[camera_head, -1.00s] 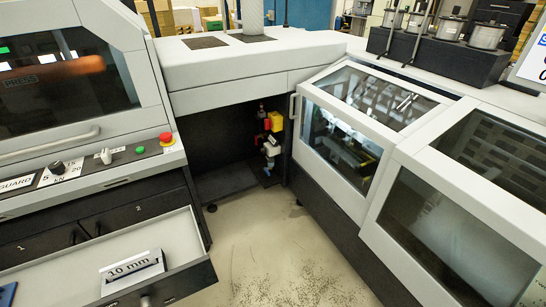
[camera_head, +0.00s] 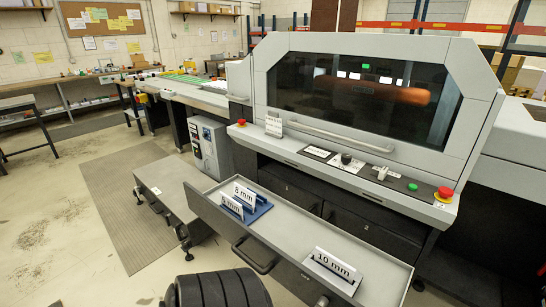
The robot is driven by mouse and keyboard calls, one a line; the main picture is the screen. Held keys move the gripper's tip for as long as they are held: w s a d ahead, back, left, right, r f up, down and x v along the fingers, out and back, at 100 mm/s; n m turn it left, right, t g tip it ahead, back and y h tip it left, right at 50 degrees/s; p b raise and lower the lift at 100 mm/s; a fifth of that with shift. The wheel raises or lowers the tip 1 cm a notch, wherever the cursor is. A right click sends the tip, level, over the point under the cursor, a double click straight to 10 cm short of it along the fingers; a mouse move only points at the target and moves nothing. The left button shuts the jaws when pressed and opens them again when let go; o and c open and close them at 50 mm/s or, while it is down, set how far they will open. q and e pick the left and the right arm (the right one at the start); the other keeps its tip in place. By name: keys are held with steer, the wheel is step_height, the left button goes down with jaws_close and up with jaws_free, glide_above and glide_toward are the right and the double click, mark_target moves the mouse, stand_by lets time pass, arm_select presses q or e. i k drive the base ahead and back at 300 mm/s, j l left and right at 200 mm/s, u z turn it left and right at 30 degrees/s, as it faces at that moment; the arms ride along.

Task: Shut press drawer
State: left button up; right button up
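The press drawer (camera_head: 285,228) is pulled well out from the machine, a long light-grey tray with a dark front and a black handle (camera_head: 255,257). Inside it, an "8 mm" plate (camera_head: 246,191) and another "mm" plate with an unclear number (camera_head: 231,207) stand with blue blocks at the left end. A "10 mm" plate (camera_head: 332,263) stands with a dark block at the right end. The press (camera_head: 360,90) has its dark-windowed guard down above the drawer. Neither of my grippers shows.
Closed dark drawers (camera_head: 368,232) sit under the control panel. A red button (camera_head: 445,193) is at the panel's right end. A low grey box (camera_head: 165,186) stands left of the open drawer. A mat (camera_head: 130,215) and clear floor lie farther left.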

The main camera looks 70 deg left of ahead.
mark_target(280, 230)
steer(key=u, duration=2.25)
